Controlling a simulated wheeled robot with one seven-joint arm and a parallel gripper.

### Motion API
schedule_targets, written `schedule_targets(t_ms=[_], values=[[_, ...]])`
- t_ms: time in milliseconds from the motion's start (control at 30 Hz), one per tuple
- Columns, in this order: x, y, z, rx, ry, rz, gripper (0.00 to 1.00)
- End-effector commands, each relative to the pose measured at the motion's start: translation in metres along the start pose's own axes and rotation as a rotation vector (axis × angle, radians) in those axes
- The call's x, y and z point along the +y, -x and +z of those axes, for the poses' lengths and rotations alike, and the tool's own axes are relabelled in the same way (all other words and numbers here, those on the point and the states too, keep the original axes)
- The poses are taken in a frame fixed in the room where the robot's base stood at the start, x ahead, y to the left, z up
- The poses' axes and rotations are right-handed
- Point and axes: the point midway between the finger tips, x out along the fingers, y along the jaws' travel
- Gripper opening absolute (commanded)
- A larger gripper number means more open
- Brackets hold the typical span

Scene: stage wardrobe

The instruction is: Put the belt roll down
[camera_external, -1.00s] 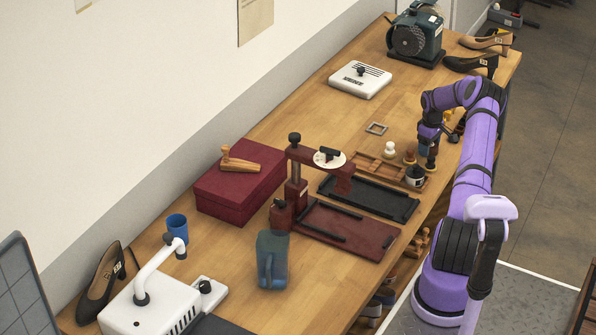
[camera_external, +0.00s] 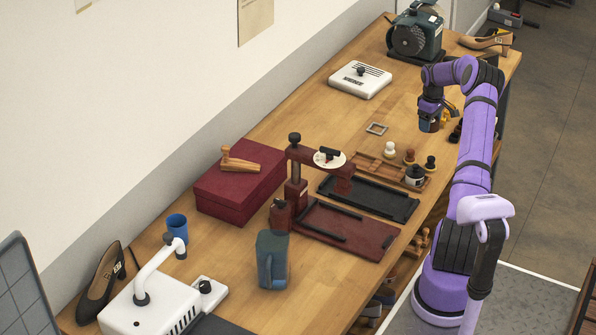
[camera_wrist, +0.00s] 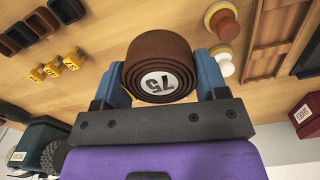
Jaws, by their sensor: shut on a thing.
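The belt roll (camera_wrist: 162,52) is a brown coil with a round white label reading 75. In the wrist view it sits between the two blue fingers of my gripper (camera_wrist: 162,78), which is shut on it. In the external view my gripper (camera_external: 431,122) hangs over the far right part of the wooden workbench (camera_external: 335,112), beyond the rack of small knobs. The roll is mostly hidden by the fingers there. I cannot tell the exact gap between the roll and the bench top.
A wooden rack (camera_external: 385,172) with knobs stands nearer the camera than my gripper. A white vented box (camera_external: 360,80) and a green machine (camera_external: 416,38) stand farther back.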

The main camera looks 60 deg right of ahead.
Motion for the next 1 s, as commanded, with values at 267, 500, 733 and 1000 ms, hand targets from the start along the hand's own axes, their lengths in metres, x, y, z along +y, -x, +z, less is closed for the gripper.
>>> schedule_targets(t_ms=[267, 500, 733, 1000], values=[[-0.081, -0.014, -0.056, -0.001, 0.010, 0.001, 0.41], [-0.184, -0.030, -0.098, -0.001, -0.002, 0.001, 0.41], [-0.266, -0.042, -0.114, -0.001, -0.025, 0.001, 0.41], [-0.300, -0.047, -0.120, 0.001, -0.043, 0.000, 0.41]])
